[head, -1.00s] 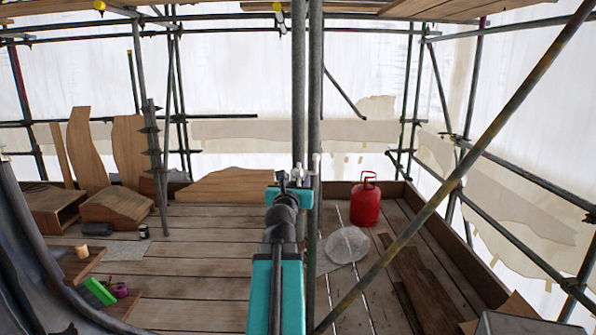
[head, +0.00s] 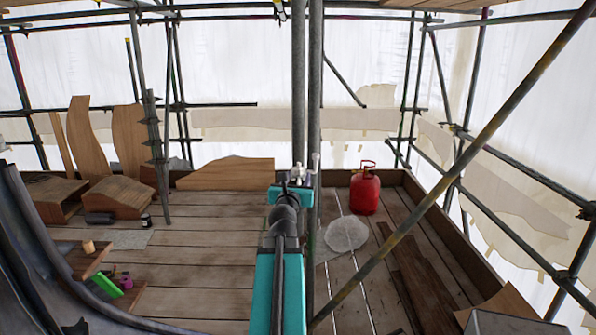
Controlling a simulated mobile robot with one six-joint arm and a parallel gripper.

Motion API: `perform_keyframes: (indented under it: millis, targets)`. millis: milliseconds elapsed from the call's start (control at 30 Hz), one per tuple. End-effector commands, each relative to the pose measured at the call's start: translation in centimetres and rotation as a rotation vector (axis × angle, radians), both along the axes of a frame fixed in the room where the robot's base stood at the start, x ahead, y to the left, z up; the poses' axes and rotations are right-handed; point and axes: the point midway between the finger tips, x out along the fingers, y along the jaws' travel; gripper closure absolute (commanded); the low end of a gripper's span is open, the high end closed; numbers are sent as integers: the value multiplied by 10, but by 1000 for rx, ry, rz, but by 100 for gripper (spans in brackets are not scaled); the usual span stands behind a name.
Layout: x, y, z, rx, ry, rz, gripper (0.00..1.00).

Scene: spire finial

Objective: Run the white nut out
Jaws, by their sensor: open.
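My gripper (head: 291,183) is in the middle of the head view, at the end of my teal and black arm, beside two upright grey poles (head: 314,110). Its jaws are open, small and partly hidden by my own wrist. Small pale pieces (head: 298,172) show at the gripper, against the poles. Another pale tip (head: 316,161) shows just to the right. I cannot tell whether either is the white nut, or whether the gripper touches them.
A diagonal pole (head: 440,205) crosses the right side. A red gas bottle (head: 365,194) and a clear round sheet (head: 346,234) are on the plank floor. Wooden boxes (head: 118,197) stand at left. A green item (head: 105,286) lies on a low wooden shelf at lower left.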

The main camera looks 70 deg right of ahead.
Motion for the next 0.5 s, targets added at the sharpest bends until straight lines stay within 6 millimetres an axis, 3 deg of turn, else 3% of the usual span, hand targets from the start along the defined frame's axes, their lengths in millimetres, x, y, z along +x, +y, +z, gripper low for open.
perform_keyframes:
  millis: [500]
  targets:
    - [5, -15, 0, 3, 3, 9, 57]
